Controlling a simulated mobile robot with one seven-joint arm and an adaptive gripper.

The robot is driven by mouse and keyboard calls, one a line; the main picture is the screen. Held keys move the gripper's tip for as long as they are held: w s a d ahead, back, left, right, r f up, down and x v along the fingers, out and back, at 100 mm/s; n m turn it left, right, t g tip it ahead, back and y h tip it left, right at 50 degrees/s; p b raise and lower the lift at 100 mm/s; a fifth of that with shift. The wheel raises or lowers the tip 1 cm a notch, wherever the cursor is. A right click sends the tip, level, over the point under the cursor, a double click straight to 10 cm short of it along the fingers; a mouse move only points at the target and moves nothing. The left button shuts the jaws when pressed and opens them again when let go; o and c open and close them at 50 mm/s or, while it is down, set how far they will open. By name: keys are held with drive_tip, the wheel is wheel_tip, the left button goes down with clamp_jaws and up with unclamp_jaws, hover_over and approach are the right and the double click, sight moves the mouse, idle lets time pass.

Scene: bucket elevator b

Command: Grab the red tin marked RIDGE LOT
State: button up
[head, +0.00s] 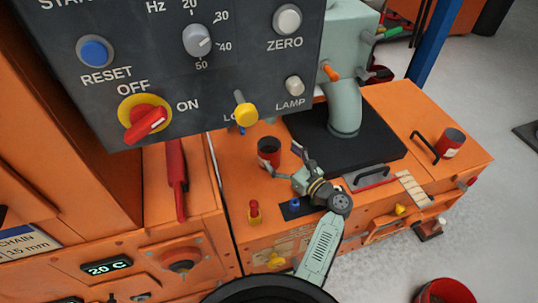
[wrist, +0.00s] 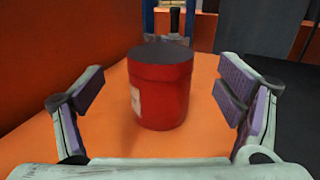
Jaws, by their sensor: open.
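A red tin with a dark lid (wrist: 162,95) stands upright on the orange surface, straight ahead in the wrist view. A pale label shows at its left side, too blurred to read. In the head view this tin (head: 268,153) stands on the orange bench, just left of my gripper (head: 286,163). My gripper is open, its two padded fingers spread left and right of the tin in the wrist view, with gaps on both sides. A second red tin (head: 451,143) stands at the bench's right end; its marking is unreadable.
A dark control panel (head: 215,65) with knobs overhangs the left and centre of the head view. A black plate (head: 375,150) with a pale green machine column (head: 345,108) stands behind my gripper. A red-knobbed peg (head: 254,212) stands at the bench's front. An orange wall (wrist: 60,50) rises left of the tin.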

sight(262, 139)
drive_tip(key=p+x, duration=0.1)
drive_tip(key=x, duration=0.5)
drive_tip(key=shift+w+a, duration=0.1)
drive_tip(key=shift+w, duration=0.1)
drive_tip(key=c, duration=1.7)
drive_tip(key=shift+c, duration=1.1)
drive_tip(key=shift+r, duration=0.1)
